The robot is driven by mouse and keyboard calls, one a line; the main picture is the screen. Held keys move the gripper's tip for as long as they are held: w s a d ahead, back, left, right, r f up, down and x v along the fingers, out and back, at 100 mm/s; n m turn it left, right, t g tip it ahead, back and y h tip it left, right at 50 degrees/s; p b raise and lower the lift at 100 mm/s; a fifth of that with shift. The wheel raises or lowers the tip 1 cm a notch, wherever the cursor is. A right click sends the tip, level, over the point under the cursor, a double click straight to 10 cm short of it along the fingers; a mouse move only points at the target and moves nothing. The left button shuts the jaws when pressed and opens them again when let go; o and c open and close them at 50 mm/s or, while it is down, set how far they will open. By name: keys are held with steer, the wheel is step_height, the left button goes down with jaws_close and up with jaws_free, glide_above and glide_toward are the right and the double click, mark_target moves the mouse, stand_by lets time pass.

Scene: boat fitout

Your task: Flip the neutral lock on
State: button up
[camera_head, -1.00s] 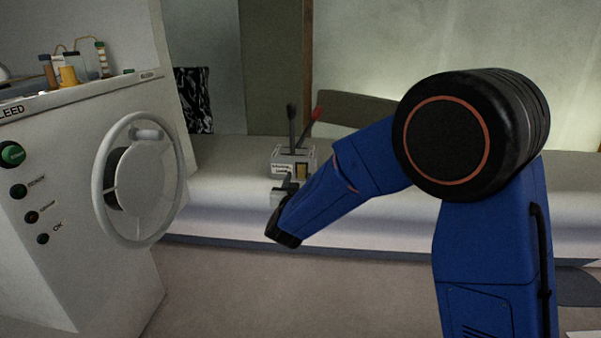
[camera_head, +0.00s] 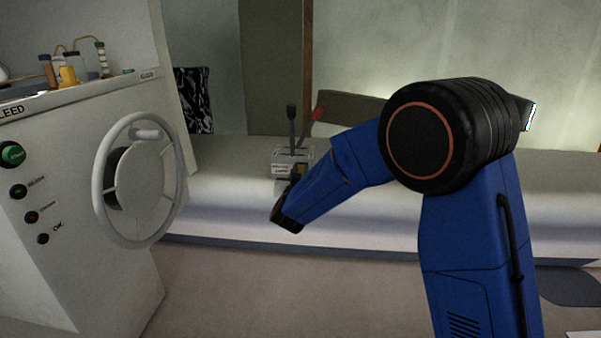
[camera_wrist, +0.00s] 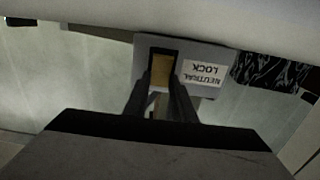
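The neutral lock is a yellowish rocker (camera_wrist: 161,75) in a dark frame on the front of the grey lever box (camera_head: 280,156). A white label reading "NEUTRAL LOCK" (camera_wrist: 203,74) is beside it and appears upside down in the wrist view. My gripper (camera_wrist: 161,92) points at the rocker, with its two dark fingers close together in front of it. I cannot tell whether they touch it or whether a narrow gap lies between them.
A black lever (camera_head: 291,122) and a red-tipped lever (camera_head: 312,122) rise from the box, which stands on a pale bench (camera_head: 380,205). At left is a white console with a steering wheel (camera_head: 140,180) and a green button (camera_head: 12,154). Open floor lies in front.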

steer(key=shift+f+t, duration=0.3)
steer(key=shift+t, duration=0.2)
steer(key=shift+s+f+t, duration=0.1)
steer(key=shift+f+t, duration=0.15)
steer(key=shift+t, duration=0.7)
steer(key=shift+s+f+t, duration=0.1)
steer(key=shift+f+t, duration=0.15)
steer(key=shift+t, duration=0.7)
steer(key=o, duration=1.1)
steer(key=shift+c, duration=0.2)
steer(key=v, duration=1.7)
steer(key=shift+f, duration=0.2)
steer(key=shift+s, duration=0.15)
